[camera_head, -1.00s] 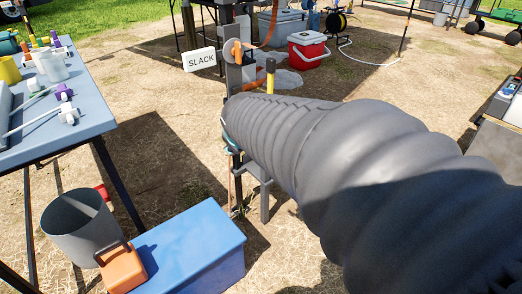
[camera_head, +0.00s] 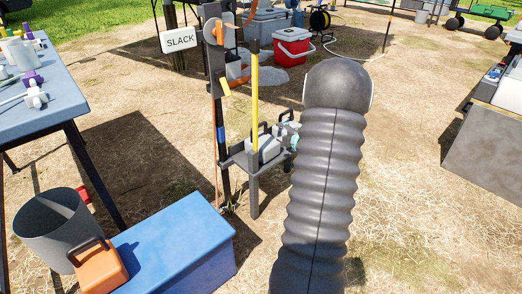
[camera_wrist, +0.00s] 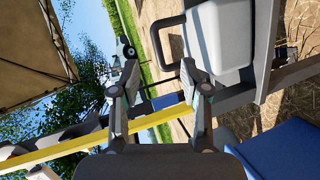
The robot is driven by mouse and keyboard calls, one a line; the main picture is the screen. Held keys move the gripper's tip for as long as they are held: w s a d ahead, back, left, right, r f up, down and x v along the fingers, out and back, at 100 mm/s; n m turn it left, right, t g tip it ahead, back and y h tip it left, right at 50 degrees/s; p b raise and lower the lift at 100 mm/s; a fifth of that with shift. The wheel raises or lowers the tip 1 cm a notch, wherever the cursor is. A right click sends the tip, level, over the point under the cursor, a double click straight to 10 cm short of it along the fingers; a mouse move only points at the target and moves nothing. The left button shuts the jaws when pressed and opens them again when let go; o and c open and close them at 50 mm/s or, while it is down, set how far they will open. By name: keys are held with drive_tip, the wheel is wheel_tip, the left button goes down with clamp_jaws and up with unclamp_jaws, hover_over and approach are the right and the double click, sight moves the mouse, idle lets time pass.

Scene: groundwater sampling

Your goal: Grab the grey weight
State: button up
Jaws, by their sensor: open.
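The grey weight is a pale grey block (camera_head: 264,150) with a dark handle, sitting on a small grey shelf of the upright stand in the head view. In the wrist view the block (camera_wrist: 222,36) fills the top right, its dark loop handle (camera_wrist: 157,43) pointing left. My gripper (camera_wrist: 156,57) is open, its two fingers spread, with the handle in line with the gap between the fingertips. Nothing is held. In the head view my gripper (camera_head: 289,133) is just right of the weight, mostly hidden by my arm. I cannot tell whether they touch.
A blue box (camera_head: 185,245) with an orange handled block (camera_head: 99,268) and a grey bucket (camera_head: 50,232) are at lower left. A blue-grey table (camera_head: 55,105) is at left.

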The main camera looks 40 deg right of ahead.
sight(262, 124)
drive_tip(key=w+n, duration=0.1)
drive_tip(key=w, duration=0.1)
drive_tip(key=w+f+n+t+y, duration=0.1)
drive_tip(key=w, duration=0.2)
drive_tip(key=w+f, duration=0.1)
drive_tip(key=w, duration=0.2)
drive_tip(key=shift+w+d+n+t, duration=0.15)
drive_tip(key=shift+w+n+t, duration=0.15)
drive_tip(key=shift+n, duration=0.1)
drive_tip(key=shift+a+f+b+x, duration=0.1)
drive_tip(key=shift+b+x, duration=0.05)
drive_tip(key=shift+x, duration=1.1)
drive_tip(key=shift+a+f+b+x, duration=0.15)
drive_tip(key=shift+x, duration=1.1)
clamp_jaws()
drive_tip(key=shift+d+r, duration=0.1)
drive_tip(key=shift+r, duration=0.05)
